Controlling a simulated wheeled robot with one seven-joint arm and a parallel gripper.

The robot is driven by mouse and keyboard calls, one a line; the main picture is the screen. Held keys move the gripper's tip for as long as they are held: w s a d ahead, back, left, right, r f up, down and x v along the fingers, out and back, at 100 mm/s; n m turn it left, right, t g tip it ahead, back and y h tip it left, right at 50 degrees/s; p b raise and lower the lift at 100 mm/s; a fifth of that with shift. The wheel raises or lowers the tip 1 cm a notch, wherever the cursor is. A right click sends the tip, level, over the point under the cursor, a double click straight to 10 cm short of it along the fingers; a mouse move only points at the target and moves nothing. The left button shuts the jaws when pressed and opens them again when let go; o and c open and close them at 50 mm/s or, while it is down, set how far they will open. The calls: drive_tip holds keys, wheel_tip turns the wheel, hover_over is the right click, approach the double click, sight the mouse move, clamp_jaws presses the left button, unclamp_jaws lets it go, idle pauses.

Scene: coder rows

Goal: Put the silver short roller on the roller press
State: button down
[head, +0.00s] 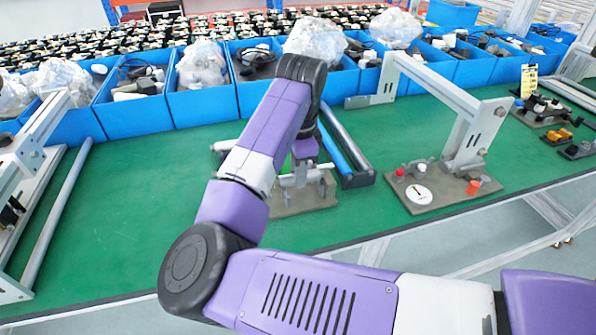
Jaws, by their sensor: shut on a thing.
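My gripper (301,170) points down over a small grey fixture, which looks to be the roller press (312,198). The press has a flat grey base and short light uprights, partly hidden behind my purple arm. My gripper is shut on what looks like the silver short roller (290,181), a light bar just above the base. The roller's left part is hidden by my arm, and I cannot tell whether it touches the press.
A grey stand with an angled arm and a round gauge (418,194) stands to the right. Blue bins (203,105) with bagged parts line the back. A long grey bar (58,212) lies at left. The green mat (130,210) is clear left of my arm.

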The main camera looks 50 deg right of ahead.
drive_tip(key=shift+f, duration=0.15)
idle(0.5)
drive_tip(key=shift+f, duration=0.7)
drive_tip(key=shift+f, duration=0.15)
drive_tip(key=shift+f, duration=0.2)
drive_tip(key=shift+f, duration=0.15)
idle(0.4)
drive_tip(key=shift+f, duration=0.25)
drive_tip(key=shift+f, duration=0.15)
idle(0.4)
drive_tip(key=c, duration=1.1)
unclamp_jaws()
drive_tip(key=shift+o, duration=0.2)
